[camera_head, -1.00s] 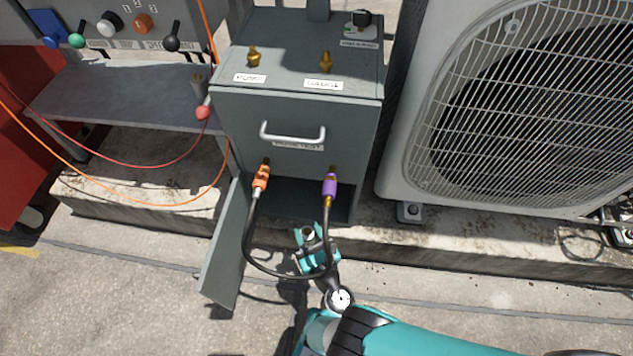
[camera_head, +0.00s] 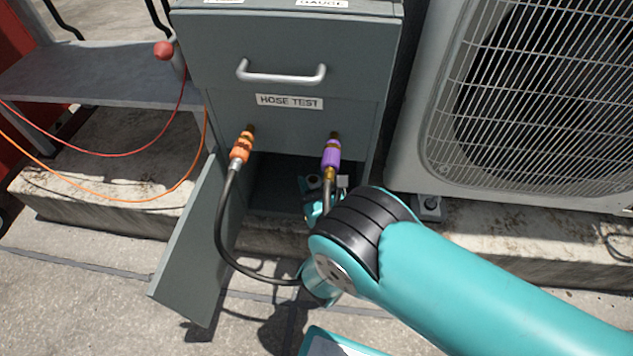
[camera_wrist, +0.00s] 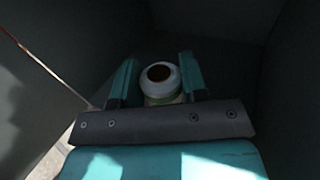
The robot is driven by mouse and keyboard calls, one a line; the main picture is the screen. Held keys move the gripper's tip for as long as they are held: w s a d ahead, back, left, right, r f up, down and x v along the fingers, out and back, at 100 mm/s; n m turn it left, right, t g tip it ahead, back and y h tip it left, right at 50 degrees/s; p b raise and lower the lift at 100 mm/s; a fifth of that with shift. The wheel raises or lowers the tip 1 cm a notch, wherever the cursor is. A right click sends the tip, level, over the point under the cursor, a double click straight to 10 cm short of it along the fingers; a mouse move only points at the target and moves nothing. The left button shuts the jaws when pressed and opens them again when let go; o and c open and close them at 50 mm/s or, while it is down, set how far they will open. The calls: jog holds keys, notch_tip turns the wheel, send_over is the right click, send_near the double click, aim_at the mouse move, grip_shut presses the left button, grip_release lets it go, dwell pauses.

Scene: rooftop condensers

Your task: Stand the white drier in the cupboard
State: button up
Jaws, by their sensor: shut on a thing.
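The cupboard (camera_head: 275,182) is the dark open space at the bottom of the grey cabinet, and its door (camera_head: 190,240) hangs open to the left. In the head view my gripper (camera_head: 317,197) is at the right part of the cupboard's mouth, partly hidden by my arm. The wrist view shows dark walls on both sides. I cannot tell whether the drier's bottom touches the cupboard floor.
A black hose (camera_head: 225,225) loops down before the opening from an orange coupling (camera_head: 242,147) to a purple coupling (camera_head: 331,154), close to my arm. A condenser unit (camera_head: 420,150) stands at the right. A grey shelf (camera_head: 95,75) with red and orange lines is at the left.

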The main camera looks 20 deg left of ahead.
aim_at(316, 176)
jog(key=shift+w+f+b, duration=0.1)
jog(key=shift+f+b, duration=0.05)
jog(key=shift+b, duration=0.4)
jog(key=w+b, duration=0.1)
jog(key=b, duration=0.1)
jog(key=w+b, duration=0.2)
jog(key=shift+a+f, duration=0.2)
jog(key=shift+a, duration=0.15)
jog(key=shift+f, duration=0.3)
jog(key=shift+f, duration=0.2)
jog(key=o, duration=1)
jog(key=shift+o, duration=0.2)
